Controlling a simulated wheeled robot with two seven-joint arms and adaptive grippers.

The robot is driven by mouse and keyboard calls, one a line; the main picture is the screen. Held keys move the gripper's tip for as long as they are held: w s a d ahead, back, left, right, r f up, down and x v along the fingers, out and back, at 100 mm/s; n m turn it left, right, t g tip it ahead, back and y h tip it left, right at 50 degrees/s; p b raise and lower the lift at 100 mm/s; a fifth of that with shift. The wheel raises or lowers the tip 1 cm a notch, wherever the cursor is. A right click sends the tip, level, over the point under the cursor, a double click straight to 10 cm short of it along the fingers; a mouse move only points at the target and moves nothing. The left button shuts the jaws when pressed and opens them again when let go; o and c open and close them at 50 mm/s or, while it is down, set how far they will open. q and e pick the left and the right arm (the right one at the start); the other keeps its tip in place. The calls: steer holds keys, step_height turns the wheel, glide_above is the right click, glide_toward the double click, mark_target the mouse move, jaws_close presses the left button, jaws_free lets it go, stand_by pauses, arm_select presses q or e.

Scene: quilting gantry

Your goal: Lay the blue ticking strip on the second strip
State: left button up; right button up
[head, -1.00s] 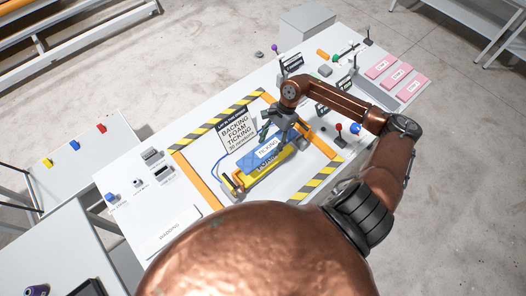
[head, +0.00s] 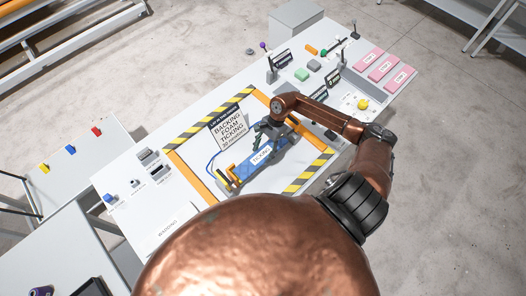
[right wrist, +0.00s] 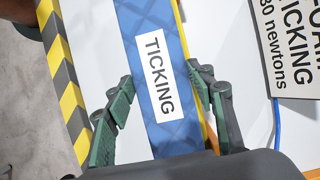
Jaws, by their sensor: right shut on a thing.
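The blue ticking strip (head: 262,157), with a white TICKING label, lies along the work area inside the striped frame. It fills the middle of the right wrist view (right wrist: 160,75). My left gripper is not in view.
A sign (head: 228,132) reading BACKING FOAM TICKING stands behind the strips.

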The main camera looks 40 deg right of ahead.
steer(key=shift+f, duration=0.2)
steer(key=o, duration=0.8)
steer(key=shift+r, duration=0.1)
steer(key=o, duration=0.3)
steer(key=shift+s, duration=0.1)
steer(key=shift+r, duration=0.1)
steer(key=shift+d+r, duration=0.15)
steer(key=shift+r, duration=0.1)
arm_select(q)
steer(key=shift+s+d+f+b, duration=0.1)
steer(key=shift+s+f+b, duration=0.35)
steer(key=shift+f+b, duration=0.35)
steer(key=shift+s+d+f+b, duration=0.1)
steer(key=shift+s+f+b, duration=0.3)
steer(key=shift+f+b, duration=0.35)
arm_select(e)
steer(key=v, duration=1.1)
steer(key=shift+r, duration=0.3)
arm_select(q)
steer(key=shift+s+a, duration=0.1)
